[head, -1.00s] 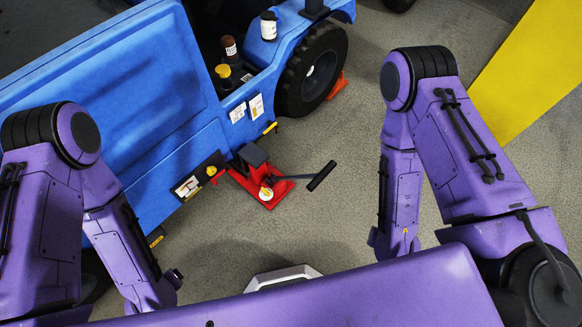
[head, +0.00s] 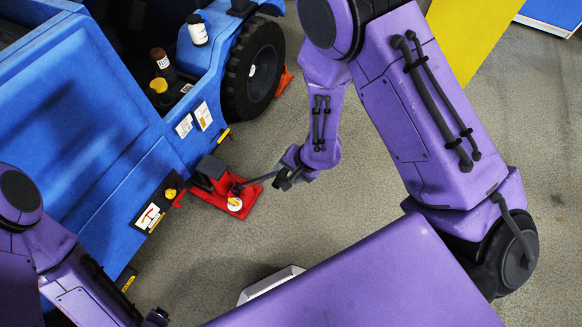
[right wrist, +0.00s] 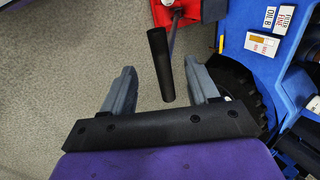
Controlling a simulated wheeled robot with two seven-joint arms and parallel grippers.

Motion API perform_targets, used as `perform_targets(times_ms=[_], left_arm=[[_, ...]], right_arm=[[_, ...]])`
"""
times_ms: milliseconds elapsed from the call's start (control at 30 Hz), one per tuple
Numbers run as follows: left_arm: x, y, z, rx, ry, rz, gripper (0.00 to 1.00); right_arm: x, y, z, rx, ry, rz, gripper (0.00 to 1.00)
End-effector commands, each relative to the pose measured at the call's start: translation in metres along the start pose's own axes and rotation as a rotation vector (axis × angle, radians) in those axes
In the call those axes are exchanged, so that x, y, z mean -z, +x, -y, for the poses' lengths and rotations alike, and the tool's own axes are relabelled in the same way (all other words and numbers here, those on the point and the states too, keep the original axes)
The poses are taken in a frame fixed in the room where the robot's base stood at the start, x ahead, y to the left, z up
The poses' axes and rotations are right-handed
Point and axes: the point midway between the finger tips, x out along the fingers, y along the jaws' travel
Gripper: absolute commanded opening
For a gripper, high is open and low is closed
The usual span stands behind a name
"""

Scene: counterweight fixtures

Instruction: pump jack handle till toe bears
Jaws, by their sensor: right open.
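The red jack (head: 243,206) sits on the floor against the lower side of the blue vehicle (head: 105,120). Its dark upper block (head: 212,167) is close to the vehicle's edge; whether the toe touches is not clear. The jack handle (head: 262,179) slants out to the right, its end hidden at my right gripper (head: 287,181). In the right wrist view, the handle's black grip (right wrist: 160,62) lies between the two spread fingers of my right gripper (right wrist: 162,72), with gaps on both sides. My left gripper (head: 156,318) shows only partly at the bottom edge.
A black tyre (head: 252,70) with an orange wedge (head: 284,80) behind it stands beyond the jack. Bottles (head: 197,30) and a yellow-capped container (head: 158,87) are on the vehicle. Grey floor (head: 400,215) right of the jack is mostly clear.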

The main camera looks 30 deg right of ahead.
Motion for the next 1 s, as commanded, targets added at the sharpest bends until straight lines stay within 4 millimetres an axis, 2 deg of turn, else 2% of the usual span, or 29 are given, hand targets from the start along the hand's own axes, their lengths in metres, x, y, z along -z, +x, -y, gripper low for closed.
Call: perform_targets(times_ms=[33,333,400,633,1000], left_arm=[[-0.005,0.012,-0.001,0.0,0.0,0.0,0.83],[-0.022,0.053,-0.005,0.0,0.0,0.0,0.83],[-0.02,0.049,-0.004,0.0,0.0,0.0,0.83],[-0.022,0.054,-0.005,0.0,0.0,0.0,0.83],[-0.022,0.054,-0.005,0.0,0.0,0.0,0.83]], right_arm=[[0.0,0.012,-0.003,0.001,-0.002,0.0,0.6],[0.0,0.053,-0.004,0.002,-0.001,-0.003,0.6],[0.0,0.058,-0.002,0.002,0.002,0.0,0.6],[0.0,0.08,-0.001,0.002,0.001,0.0,0.6],[0.0,0.084,0.0,0.001,0.0,0.0,0.6]])
